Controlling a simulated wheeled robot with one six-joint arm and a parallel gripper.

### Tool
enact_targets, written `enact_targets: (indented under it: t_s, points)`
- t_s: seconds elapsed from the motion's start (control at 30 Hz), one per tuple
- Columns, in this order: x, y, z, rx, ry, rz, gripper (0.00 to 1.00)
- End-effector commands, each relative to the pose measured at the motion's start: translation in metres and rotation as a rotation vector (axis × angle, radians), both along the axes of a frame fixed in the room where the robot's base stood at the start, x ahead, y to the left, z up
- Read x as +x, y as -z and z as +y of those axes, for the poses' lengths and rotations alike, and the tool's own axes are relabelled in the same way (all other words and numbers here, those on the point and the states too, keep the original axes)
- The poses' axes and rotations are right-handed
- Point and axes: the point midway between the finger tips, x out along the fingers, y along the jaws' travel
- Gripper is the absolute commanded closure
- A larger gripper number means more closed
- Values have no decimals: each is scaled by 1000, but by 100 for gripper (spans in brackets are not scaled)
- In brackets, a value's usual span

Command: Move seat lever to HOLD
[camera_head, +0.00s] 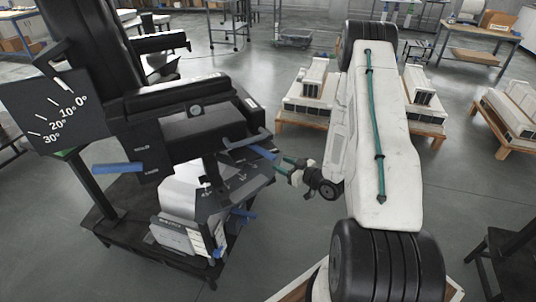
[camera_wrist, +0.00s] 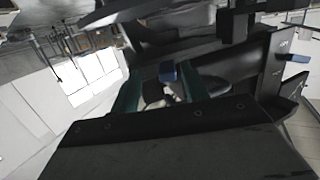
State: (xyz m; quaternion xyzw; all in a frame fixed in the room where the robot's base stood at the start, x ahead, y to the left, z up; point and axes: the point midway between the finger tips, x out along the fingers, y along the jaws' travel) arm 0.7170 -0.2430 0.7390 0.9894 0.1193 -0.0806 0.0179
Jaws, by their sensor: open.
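A black seat unit (camera_head: 185,135) stands at the left in the head view. Several blue handles are on it; none is readably labelled as the seat lever. One blue lever (camera_head: 262,153) sticks out from the seat's right side, close to my gripper (camera_head: 281,164). My gripper is open. In the wrist view its two green fingers (camera_wrist: 168,90) stand apart, and a blue lever end (camera_wrist: 168,72) shows between or just beyond them; contact cannot be told. Another blue handle (camera_head: 118,167) is beside a black side panel (camera_head: 140,150) with small white lettering, too small to read surely.
An angle plate (camera_head: 58,115) marked 0 to 30 degrees is at the far left. Pallets with white castings (camera_head: 310,95) stand behind my arm. Grey floor (camera_head: 475,205) is open at right.

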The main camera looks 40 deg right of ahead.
Motion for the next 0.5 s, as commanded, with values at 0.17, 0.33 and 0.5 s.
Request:
enact_targets:
  t_s: [0.17, 0.33, 0.5]
  points:
    - [-3, -14, 4, 49, -19, -132, 55]
    - [9, -18, 9, 57, -24, -159, 55]
    - [36, -18, 17, 56, -26, -157, 55]
